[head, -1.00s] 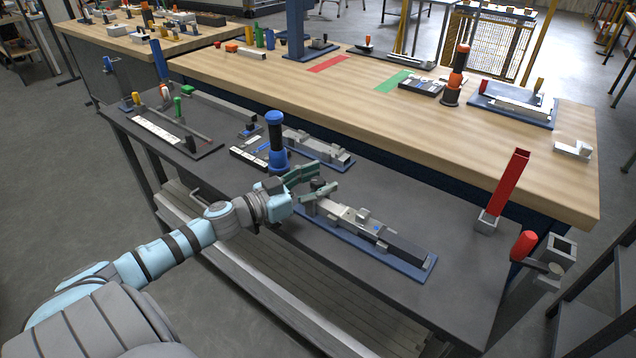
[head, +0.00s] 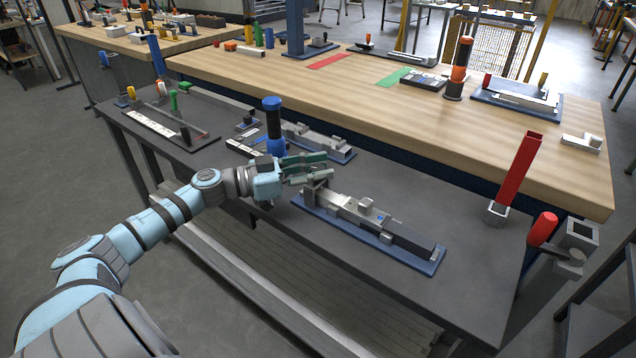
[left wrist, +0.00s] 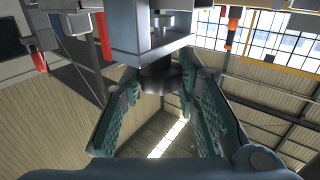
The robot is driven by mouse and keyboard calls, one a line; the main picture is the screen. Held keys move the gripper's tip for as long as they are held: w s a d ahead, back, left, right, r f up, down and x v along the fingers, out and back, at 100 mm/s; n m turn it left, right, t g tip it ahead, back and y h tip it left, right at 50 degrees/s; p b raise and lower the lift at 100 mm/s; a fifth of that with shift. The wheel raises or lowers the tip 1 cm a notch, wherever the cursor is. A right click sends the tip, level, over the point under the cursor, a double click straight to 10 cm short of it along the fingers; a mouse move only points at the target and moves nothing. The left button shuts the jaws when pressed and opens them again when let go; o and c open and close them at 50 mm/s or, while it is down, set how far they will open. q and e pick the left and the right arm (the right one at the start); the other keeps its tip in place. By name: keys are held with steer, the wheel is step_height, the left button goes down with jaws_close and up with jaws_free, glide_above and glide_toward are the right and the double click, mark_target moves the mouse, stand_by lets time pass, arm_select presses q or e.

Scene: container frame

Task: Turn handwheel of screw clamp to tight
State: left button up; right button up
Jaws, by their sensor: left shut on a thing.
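The screw clamp (head: 346,207) is a grey metal body on a blue base plate, lying on the dark bench in the head view. Its grey body fills the upper middle of the left wrist view (left wrist: 150,36). A dark round handwheel (left wrist: 160,82) shows at its near end, between the green finger pads. My left gripper (head: 310,170) is at the clamp's left end, shut on the handwheel. The fingers hide most of the handwheel in the head view. Its turned angle cannot be told. My right gripper is not in view.
A blue-and-black upright tool (head: 273,125) stands close behind my left gripper. A second grey clamp-like fixture (head: 318,142) lies behind the screw clamp. A red upright bar (head: 525,165) and a red-handled part (head: 542,229) stand at the bench's right end. The wooden table (head: 400,110) borders the back.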

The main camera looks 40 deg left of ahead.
arm_select(q)
steer(key=shift+w+f+m+g+h+b, duration=0.1)
steer(key=shift+f+m+g+h+b, duration=0.1)
steer(key=shift+m+g+h+b, duration=0.7)
steer(key=shift+r+m+g+h+b, duration=0.1)
steer(key=shift+m+g+h+b, duration=0.6)
steer(key=shift+g+h+b, duration=0.15)
steer(key=shift+m+g+h+b, duration=0.85)
steer(key=shift+m+g, duration=0.05)
steer(key=shift+g, duration=0.25)
steer(key=shift+m+g+h+b, duration=0.4)
steer(key=shift+m+g+b, duration=0.1)
steer(key=shift+g, duration=0.3)
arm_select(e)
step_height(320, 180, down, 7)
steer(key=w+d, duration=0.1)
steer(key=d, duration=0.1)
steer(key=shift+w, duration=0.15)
arm_select(q)
steer(key=o, duration=1.2)
steer(key=shift+r, duration=0.1)
steer(key=shift+r, duration=0.1)
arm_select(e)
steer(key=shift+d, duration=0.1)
